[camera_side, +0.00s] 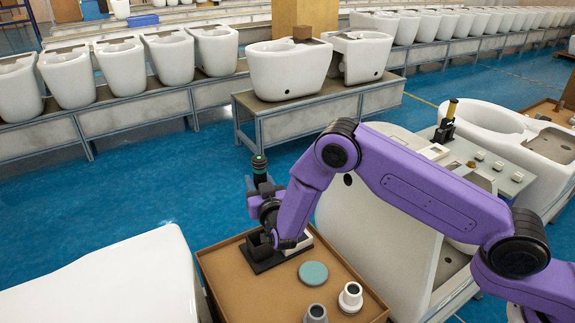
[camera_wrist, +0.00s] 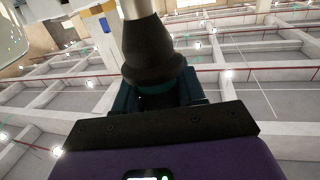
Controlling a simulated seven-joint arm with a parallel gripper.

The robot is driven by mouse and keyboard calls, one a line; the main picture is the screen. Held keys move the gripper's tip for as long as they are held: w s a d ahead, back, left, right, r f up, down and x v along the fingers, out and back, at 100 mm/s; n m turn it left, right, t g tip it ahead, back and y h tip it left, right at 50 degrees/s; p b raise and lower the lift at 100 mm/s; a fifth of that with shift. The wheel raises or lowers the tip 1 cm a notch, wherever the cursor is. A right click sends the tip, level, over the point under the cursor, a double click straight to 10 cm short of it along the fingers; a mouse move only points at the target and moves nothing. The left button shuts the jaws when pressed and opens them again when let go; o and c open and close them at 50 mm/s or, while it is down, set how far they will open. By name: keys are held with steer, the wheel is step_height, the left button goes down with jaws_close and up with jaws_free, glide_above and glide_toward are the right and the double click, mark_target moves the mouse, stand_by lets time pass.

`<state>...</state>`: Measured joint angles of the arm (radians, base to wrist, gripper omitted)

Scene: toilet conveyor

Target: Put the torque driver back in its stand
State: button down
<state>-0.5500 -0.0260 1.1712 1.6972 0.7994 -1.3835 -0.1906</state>
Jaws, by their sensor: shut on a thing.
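My gripper (camera_wrist: 158,95) is shut on the torque driver (camera_wrist: 150,45). In the wrist view the driver shows as a dark flared body with a pale metal shaft and a teal band between the fingers. A black block-like holder (camera_side: 262,250), seemingly the stand, sits at the back left of the brown tray, just below my wrist. My wrist partly covers it, so I cannot tell whether its socket is clear.
The brown tray (camera_side: 230,285) also holds a teal disc (camera_side: 313,273), a white cup-like part (camera_side: 350,296) and a grey one (camera_side: 316,314). A white ceramic piece (camera_side: 120,285) stands to the left. A workbench with a yellow-topped item (camera_side: 451,108) lies behind my arm.

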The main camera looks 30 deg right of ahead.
steer(key=shift+a+f+n+y, duration=0.15)
steer(key=shift+a+y, duration=0.1)
steer(key=shift+a, duration=0.2)
steer(key=shift+a+f+n+y, duration=0.15)
steer(key=shift+a+y, duration=0.1)
steer(key=shift+a, duration=0.2)
steer(key=shift+f, duration=2)
steer(key=shift+f, duration=0.3)
step_height(320, 180, down, 8)
steer(key=shift+r, duration=0.2)
stand_by(1.0)
steer(key=c, duration=0.6)
jaws_free()
steer(key=shift+s, duration=0.1)
